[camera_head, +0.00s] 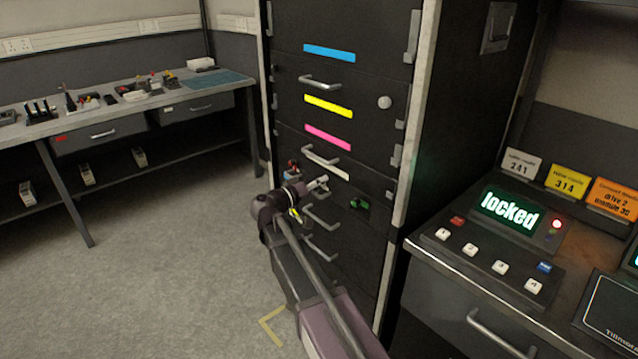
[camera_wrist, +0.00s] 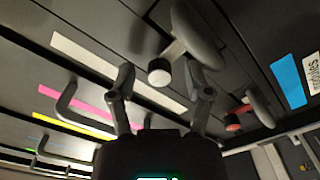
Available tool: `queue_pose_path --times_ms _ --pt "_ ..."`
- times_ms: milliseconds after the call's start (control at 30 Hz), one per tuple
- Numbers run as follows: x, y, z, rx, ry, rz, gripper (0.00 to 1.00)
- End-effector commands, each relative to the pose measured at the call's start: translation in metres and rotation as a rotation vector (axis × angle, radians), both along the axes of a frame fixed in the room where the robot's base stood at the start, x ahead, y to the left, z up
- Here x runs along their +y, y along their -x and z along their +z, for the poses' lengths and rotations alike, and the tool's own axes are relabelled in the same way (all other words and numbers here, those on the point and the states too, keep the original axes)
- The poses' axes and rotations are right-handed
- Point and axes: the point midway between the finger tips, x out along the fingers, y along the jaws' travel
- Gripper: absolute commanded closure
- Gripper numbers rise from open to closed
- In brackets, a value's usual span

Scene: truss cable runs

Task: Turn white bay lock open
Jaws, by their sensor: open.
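The white bay is marked by a white strip (camera_wrist: 115,72), which also shows in the head view (camera_head: 330,168), partly behind my arm. In the wrist view, a dark lock handle (camera_wrist: 195,35) with a white-tipped round stub (camera_wrist: 160,73) stands out from the dark panel beside the strip. My gripper (camera_wrist: 163,87) is open, with one finger on each side of the stub in the picture. I cannot tell whether a finger touches the handle. In the head view my gripper (camera_head: 316,184) is close to the cabinet front and hides most of this lock.
A similar handle with a red tip (camera_wrist: 236,122) is close on the right, near a blue label (camera_wrist: 287,80). Drawer handles (camera_head: 320,83) stick out of the cabinet. A console display (camera_head: 508,212) reads "locked". The floor at left is clear.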

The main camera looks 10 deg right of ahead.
Motion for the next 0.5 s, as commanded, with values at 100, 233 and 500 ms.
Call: queue_pose_path --times_ms 100,233,500 --pt "-0.0028 -0.0014 0.0 0.0 0.0 0.0 0.35" --pt "-0.003 -0.0014 0.0 0.0 0.0 0.0 0.35" --pt "-0.0026 -0.0013 0.0 0.0 0.0 0.0 0.77"
